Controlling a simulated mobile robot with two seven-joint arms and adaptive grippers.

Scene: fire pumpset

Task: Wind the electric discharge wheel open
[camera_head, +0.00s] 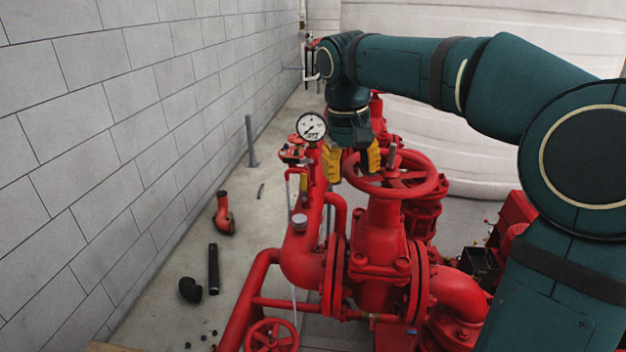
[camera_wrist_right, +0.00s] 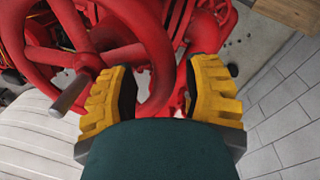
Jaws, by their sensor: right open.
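A large red spoked handwheel (camera_head: 398,191) sits level on top of a red valve body (camera_head: 383,235), with a grey stem standing up at its hub. No label shows to name it as the electric discharge wheel. My right gripper (camera_head: 352,168) points down at the wheel's left side, its yellow fingers apart. In the right wrist view, the wheel rim (camera_wrist_right: 152,45) runs into the gap between the open fingers of the right gripper (camera_wrist_right: 160,85). Whether the fingers touch the rim cannot be told. My left gripper is out of view.
A pressure gauge (camera_head: 311,126) stands just left of the gripper. A smaller red handwheel (camera_head: 271,338) is low in front. A grey block wall (camera_head: 130,130) runs along the left, with loose pipe pieces (camera_head: 213,268) on the floor beside it.

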